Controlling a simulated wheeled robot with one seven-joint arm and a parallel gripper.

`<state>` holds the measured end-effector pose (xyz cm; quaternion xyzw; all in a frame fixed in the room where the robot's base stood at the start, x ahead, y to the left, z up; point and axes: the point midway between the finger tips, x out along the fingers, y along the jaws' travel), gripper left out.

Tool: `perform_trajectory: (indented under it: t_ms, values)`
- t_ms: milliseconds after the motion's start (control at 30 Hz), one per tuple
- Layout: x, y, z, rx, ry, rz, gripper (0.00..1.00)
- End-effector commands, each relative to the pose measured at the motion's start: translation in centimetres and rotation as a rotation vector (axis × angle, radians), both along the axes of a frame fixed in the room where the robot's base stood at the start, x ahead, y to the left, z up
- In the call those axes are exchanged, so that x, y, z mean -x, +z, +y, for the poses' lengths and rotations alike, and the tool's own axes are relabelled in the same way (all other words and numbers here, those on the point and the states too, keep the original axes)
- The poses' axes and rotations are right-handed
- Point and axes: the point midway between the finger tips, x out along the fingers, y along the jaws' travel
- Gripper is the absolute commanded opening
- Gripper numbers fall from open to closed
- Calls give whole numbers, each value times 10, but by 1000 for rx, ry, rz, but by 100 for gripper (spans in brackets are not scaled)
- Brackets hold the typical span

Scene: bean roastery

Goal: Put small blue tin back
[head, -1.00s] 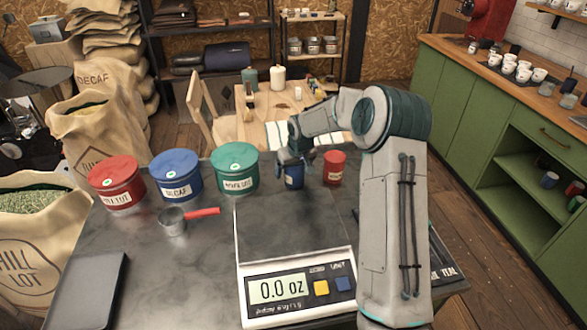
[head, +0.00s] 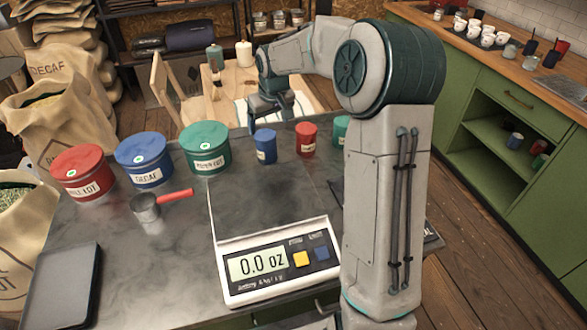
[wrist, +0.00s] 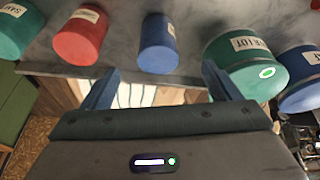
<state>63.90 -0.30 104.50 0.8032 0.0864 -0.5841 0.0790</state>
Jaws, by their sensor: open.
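The small blue tin (head: 265,146) stands upright on the dark counter, between the large green tin (head: 206,147) and the small red tin (head: 306,139). It also shows in the wrist view (wrist: 158,45), ahead of my fingers and apart from them. My gripper (head: 272,110) is beyond the counter's far edge, behind the small blue tin. In the wrist view my gripper (wrist: 165,82) has its two fingers spread wide with nothing between them. A small green tin (head: 341,131) stands right of the small red one, partly hidden by my arm.
Large red (head: 83,172) and large blue (head: 144,159) tins stand left of the large green one. A scale (head: 275,262) reading 0.0 oz, a red-handled scoop (head: 148,206) and a dark tablet (head: 64,285) lie nearer. A wooden table (head: 232,85) stands behind the counter.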

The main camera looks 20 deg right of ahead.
Motion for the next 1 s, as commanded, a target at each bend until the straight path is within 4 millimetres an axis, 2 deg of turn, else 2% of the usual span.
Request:
perform_trajectory:
  t_ms: [33,200,400,567,700,833,1000]
  values:
    - [15,10,4,20,2,1,83]
    - [79,34,9,76,-26,20,83]
    - [160,53,8,105,-83,32,83]
    - [226,58,5,91,-135,37,83]
    - [281,54,3,57,-180,40,83]
    - [320,46,3,18,-206,44,83]
    - [345,37,3,-16,-224,48,83]
